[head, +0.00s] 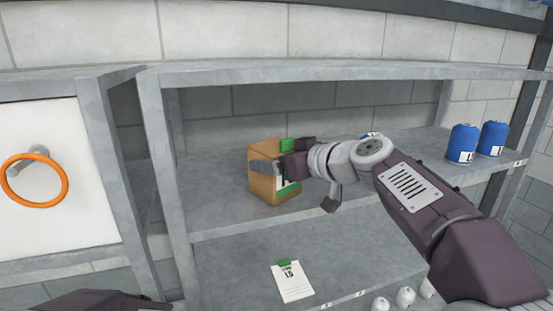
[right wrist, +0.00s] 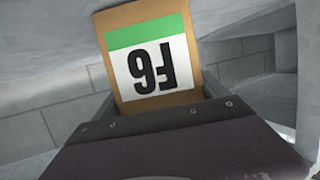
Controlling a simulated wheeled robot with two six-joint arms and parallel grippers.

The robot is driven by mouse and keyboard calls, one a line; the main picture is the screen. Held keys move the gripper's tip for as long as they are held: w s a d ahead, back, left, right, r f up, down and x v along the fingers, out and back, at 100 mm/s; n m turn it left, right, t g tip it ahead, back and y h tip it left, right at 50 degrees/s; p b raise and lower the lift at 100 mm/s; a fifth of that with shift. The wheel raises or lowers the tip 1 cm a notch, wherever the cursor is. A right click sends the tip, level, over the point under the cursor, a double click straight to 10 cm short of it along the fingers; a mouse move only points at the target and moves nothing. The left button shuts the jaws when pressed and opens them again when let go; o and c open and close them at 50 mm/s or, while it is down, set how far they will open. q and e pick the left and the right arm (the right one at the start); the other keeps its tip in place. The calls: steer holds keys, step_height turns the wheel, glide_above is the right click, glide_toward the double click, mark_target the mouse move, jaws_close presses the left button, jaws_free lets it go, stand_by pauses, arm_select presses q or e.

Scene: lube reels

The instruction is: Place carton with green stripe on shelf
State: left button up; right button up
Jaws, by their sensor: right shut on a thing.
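The carton (head: 262,188) is a brown box with a green stripe and a white label, at the left part of the upper shelf board (head: 215,210). In the right wrist view the carton (right wrist: 128,90) shows its green stripe and dark print, upside down. My right gripper (head: 275,170) is shut on the carton, reaching in from the right. Its fingers hide part of the carton's front. I cannot tell whether the carton's base touches the board. A dark part of my left arm shows at the bottom left of the head view; its gripper is out of view.
Two blue canisters (head: 462,143) stand at the right end of the upper board. A clipboard-like white card (head: 291,282) with a green top is on the lower level. Several white bottles (head: 405,297) stand low right. A metal upright (head: 168,170) is left of the carton. An orange ring (head: 35,203) is on the white panel.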

steer(key=shift+w+a, duration=0.15)
steer(key=shift+w, duration=0.15)
steer(key=shift+f, duration=0.2)
steer(key=o, duration=1.1)
steer(key=shift+o, duration=1)
steer(key=shift+s+d+r, duration=0.15)
steer(key=shift+s+d, duration=0.05)
steer(key=shift+s, duration=0.1)
steer(key=shift+r, duration=0.3)
steer(key=s+d+b, duration=0.2)
steer(key=shift+d+b, duration=0.1)
steer(key=shift+b, duration=0.2)
steer(key=b+v, duration=0.2)
steer(key=v, duration=0.6)
steer(key=shift+s+r, duration=0.3)
steer(key=shift+r, duration=0.1)
